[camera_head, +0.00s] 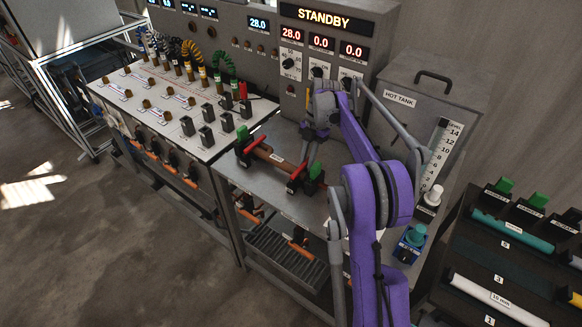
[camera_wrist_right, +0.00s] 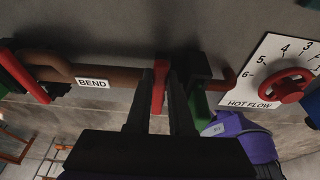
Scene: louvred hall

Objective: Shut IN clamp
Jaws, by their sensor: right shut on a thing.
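A brown pipe labelled BEND (camera_head: 275,157) lies between two dark clamps on the grey bench. The far-left clamp (camera_head: 243,146) has a green block and a red lever. The near-right clamp (camera_head: 311,182) has a green block and a red lever (camera_head: 297,173). My right gripper (camera_head: 308,158) reaches down from my purple arm to this near-right clamp. In the right wrist view its fingers (camera_wrist_right: 169,95) are closed on the red lever (camera_wrist_right: 159,84), beside the BEND pipe (camera_wrist_right: 115,76). No IN label is readable. My left gripper is not in view.
A HOT FLOW dial with a red knob (camera_wrist_right: 287,85) is right of the gripper in the wrist view. A white board (camera_head: 150,100) with posts and cables stands left. The HOT TANK (camera_head: 420,105) is behind right. A rack of tubes (camera_head: 515,235) is at right.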

